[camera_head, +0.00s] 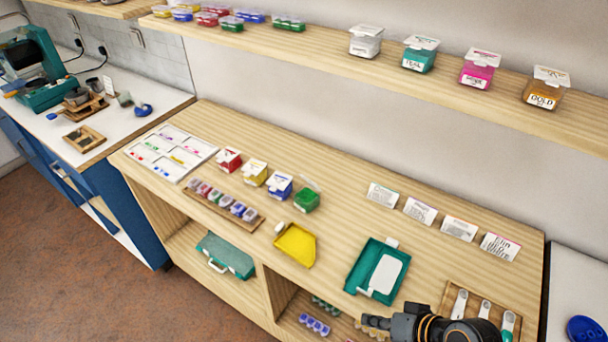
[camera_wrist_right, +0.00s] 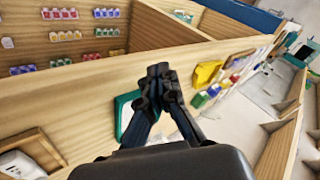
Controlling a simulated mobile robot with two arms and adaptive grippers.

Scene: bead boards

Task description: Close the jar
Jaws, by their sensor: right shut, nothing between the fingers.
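A row of small jars stands on the wooden counter: red (camera_head: 228,160), yellow (camera_head: 254,173), blue (camera_head: 280,186) and green (camera_head: 306,201). The green jar has a pale, see-through lid (camera_head: 309,182) that looks raised at its back; the other three show white tops. Small coloured jars also show in the right wrist view (camera_wrist_right: 206,97), too small for lid detail. My right gripper (camera_head: 372,322) is at the front edge of the counter, right of and well apart from the jars. Its fingers (camera_wrist_right: 159,72) are shut and empty. My left gripper is not in view.
A teal tray (camera_head: 362,266) with a white pad lies near my right gripper. A yellow scoop-shaped tray (camera_head: 296,244) and a rack of small bottles (camera_head: 215,203) lie in front of the jars. Cards (camera_head: 420,211) stand behind. An upper shelf (camera_head: 330,50) holds more jars.

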